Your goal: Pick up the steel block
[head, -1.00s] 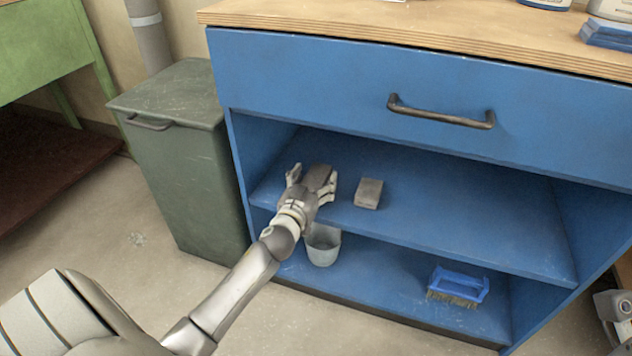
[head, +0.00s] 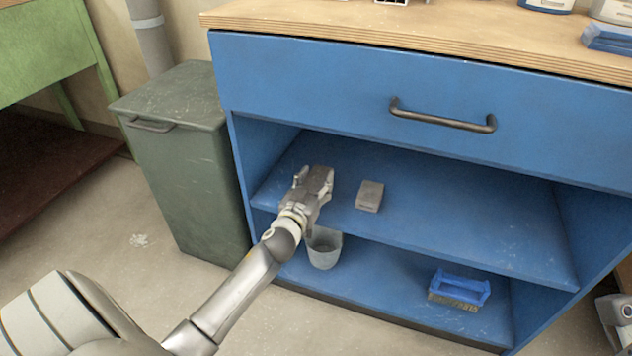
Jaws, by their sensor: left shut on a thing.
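My left gripper (head: 315,178) is over the left part of the middle shelf in the blue cabinet. Its fingers are shut on a dark grey block, which looks like the steel block (head: 318,177). The gripper hides most of it, and I cannot tell whether it touches the shelf. A second small grey-brown block (head: 369,196) lies on the shelf just right of the gripper, apart from it. My right gripper is not in view.
The blue cabinet's shelf (head: 450,215) is clear to the right. A closed drawer with a dark handle (head: 442,118) is above. A grey cup (head: 323,250) and a blue brush (head: 460,286) stand on the lower shelf. A green bin (head: 180,150) stands left.

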